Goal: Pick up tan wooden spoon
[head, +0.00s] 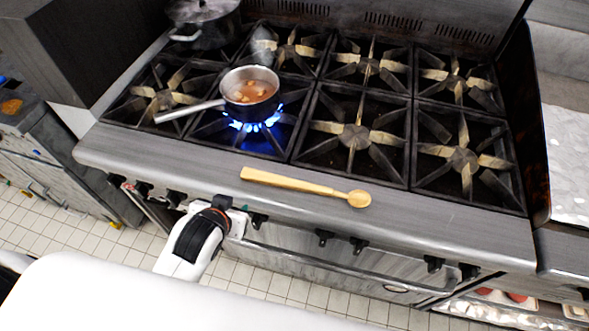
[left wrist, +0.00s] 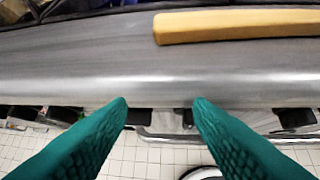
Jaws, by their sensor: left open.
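The tan wooden spoon (head: 290,182) lies flat on the steel front ledge of the stove, its handle end to the left and its round bowl to the right. In the left wrist view, part of its handle (left wrist: 240,25) shows at the upper right; the bowl is out of that view. My left gripper (head: 232,212) is at the stove's front edge, on the near side of the handle end and apart from it. Its two teal fingers (left wrist: 160,102) are spread with nothing between them. My right gripper is not in view.
A saucepan (head: 249,88) with food stands on a lit burner (head: 254,124) behind the spoon, its handle pointing left. A larger pot (head: 204,22) stands at the back left. Knobs and an oven rail (head: 340,273) line the stove front. The ledge (head: 440,217) right of the spoon is clear.

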